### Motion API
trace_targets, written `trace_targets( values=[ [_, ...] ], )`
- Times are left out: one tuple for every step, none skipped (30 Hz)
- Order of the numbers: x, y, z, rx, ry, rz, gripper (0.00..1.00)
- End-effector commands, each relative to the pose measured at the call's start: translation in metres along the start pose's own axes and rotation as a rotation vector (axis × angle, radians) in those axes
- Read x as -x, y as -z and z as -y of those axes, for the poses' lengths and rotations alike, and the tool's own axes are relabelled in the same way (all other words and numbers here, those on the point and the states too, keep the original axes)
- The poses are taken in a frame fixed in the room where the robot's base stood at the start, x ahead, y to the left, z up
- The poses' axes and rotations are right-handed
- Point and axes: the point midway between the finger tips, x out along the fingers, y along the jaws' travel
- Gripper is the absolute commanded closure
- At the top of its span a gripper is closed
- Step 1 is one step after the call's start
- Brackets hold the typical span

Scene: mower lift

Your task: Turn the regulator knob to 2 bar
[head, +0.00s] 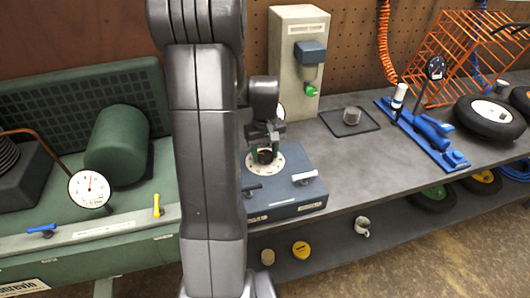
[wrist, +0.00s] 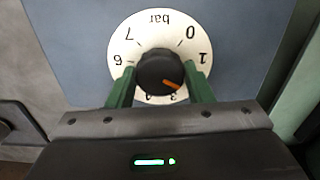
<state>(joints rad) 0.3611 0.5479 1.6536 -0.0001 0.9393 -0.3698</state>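The regulator knob (wrist: 157,72) is black with an orange pointer mark, in the middle of a white dial (wrist: 160,24) lettered "bar". The mark points to the lower right in the wrist view, between 3 and the spot where 2 would be. A green finger covers that spot. My gripper (wrist: 160,70) has a finger on each side of the knob, and both tips appear to touch it. In the head view my gripper (head: 265,144) is over the dial (head: 249,165) on the blue-grey regulator box (head: 297,178), hiding most of the knob.
Left is a green machine with a gauge (head: 89,189).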

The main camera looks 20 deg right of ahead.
Motion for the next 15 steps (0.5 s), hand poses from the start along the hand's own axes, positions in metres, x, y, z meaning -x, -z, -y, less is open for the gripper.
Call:
trace_targets(
  values=[
    [0.001, 0.001, 0.0, 0.0, -0.001, -0.002, 0.43],
    [0.001, 0.001, 0.0, 0.0, -0.001, -0.002, 0.37],
    [0.001, 0.0, 0.0, 0.0, -0.001, -0.001, 0.34],
    [0.001, 0.0, 0.0, 0.0, -0.001, -0.001, 0.34],
    [0.001, 0.0, 0.0, 0.0, -0.001, -0.001, 0.34],
    [0.0, 0.0, 0.0, 0.0, 0.0, -0.001, 0.34],
    [0.0, 0.0, 0.0, 0.0, 0.0, -0.001, 0.34],
    [0.0, 0.0, 0.0, 0.0, 0.0, 0.0, 0.34],
    [0.0, 0.0, 0.0, 0.0, 0.0, 0.0, 0.34],
    [0.0, 0.0, 0.0, 0.0, 0.0, 0.0, 0.34],
    [0.001, 0.0, 0.0, 0.0, 0.0, 0.0, 0.34],
    [0.002, 0.0, 0.0, -0.001, 0.0, -0.001, 0.34],
    [0.004, 0.0, 0.0, -0.001, 0.0, -0.001, 0.34],
    [0.007, 0.0, 0.0, -0.001, 0.0, -0.001, 0.34],
    [0.011, 0.001, 0.0, -0.001, -0.001, -0.003, 0.34]
  ],
)
